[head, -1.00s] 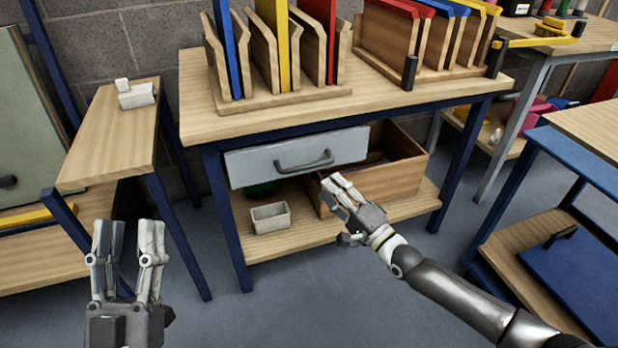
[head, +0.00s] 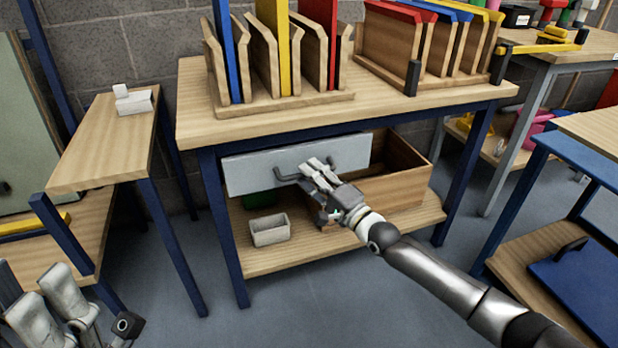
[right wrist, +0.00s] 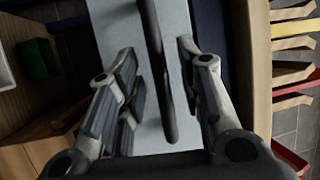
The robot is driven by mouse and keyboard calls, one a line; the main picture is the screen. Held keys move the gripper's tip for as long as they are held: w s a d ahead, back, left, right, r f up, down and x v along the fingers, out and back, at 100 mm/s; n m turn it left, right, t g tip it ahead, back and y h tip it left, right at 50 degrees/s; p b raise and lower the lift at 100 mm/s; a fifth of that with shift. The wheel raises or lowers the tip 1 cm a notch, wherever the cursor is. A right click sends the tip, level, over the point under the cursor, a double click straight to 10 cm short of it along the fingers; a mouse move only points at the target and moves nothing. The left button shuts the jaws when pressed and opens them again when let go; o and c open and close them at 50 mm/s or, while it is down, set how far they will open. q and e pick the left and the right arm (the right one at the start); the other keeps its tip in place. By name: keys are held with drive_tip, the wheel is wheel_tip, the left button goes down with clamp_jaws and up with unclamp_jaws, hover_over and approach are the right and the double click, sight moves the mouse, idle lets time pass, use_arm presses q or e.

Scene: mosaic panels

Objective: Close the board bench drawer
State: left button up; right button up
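The board bench drawer has a light grey front (head: 240,175) and a wooden box; it stands pulled out under the bench top (head: 300,125). Its dark bar handle (head: 284,178) also shows in the right wrist view (right wrist: 157,60), running between my fingers. My right gripper (head: 316,168) is at the handle, in front of the drawer face; in the right wrist view its fingers (right wrist: 157,75) are spread, one on each side of the handle with gaps. My left gripper (head: 45,295) is low at the left edge, partly cut off, its fingers apart and empty.
Racks of coloured boards (head: 285,105) stand on the bench. A small grey bin (head: 269,230) sits on the lower shelf (head: 320,247). A narrow wooden table (head: 105,150) is at left, a blue-framed cart (head: 560,150) at right. The floor in front is clear.

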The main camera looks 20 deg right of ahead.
drive_tip(key=shift+w+a, duration=0.25)
drive_tip(key=shift+w, duration=0.3)
drive_tip(key=shift+r, duration=0.1)
clamp_jaws()
